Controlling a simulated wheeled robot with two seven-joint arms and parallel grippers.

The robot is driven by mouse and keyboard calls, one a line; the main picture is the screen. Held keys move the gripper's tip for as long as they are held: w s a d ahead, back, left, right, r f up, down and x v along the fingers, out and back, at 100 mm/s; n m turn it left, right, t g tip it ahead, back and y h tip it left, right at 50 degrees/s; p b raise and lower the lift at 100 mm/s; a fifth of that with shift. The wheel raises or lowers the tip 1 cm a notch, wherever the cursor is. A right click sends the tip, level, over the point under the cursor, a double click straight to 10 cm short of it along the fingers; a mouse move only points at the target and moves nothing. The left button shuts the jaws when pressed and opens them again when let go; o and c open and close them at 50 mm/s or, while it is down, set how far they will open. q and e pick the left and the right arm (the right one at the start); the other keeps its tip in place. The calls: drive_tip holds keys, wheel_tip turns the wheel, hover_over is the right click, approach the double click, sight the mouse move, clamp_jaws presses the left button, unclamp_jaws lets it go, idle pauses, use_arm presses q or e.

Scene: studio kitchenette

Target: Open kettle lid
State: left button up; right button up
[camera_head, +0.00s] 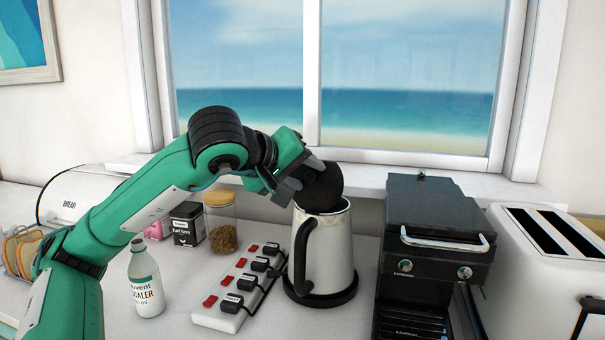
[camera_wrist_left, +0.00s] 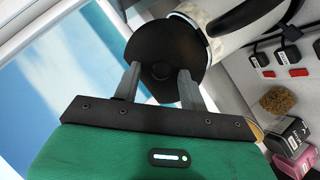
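The kettle (camera_head: 330,250) is cream-white with a black handle and stands upright on a black base on the counter. Its round black lid (camera_head: 325,185) stands raised and tilted at the rim, so the kettle looks open. My left gripper (camera_head: 303,172) is at the lid's left side. In the left wrist view, the two fingers of my left gripper (camera_wrist_left: 159,84) are spread apart in front of the lid (camera_wrist_left: 165,45), with a small round knob between them. I cannot tell whether the fingertips touch the lid. My right gripper is not in view.
A power strip (camera_head: 228,316) with plugs lies left of the kettle. The espresso machine (camera_head: 430,215) and toaster (camera_head: 545,280) stand to the right. A descaler bottle (camera_head: 146,285), a jar (camera_head: 222,225) and a tea tin (camera_head: 187,226) are left. A window sill runs behind.

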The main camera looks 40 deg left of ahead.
use_arm(q)
drive_tip(key=v, duration=1.3)
drive_tip(key=shift+s+r+p, duration=0.2)
drive_tip(key=shift+s+p, duration=0.1)
drive_tip(key=shift+s, duration=0.05)
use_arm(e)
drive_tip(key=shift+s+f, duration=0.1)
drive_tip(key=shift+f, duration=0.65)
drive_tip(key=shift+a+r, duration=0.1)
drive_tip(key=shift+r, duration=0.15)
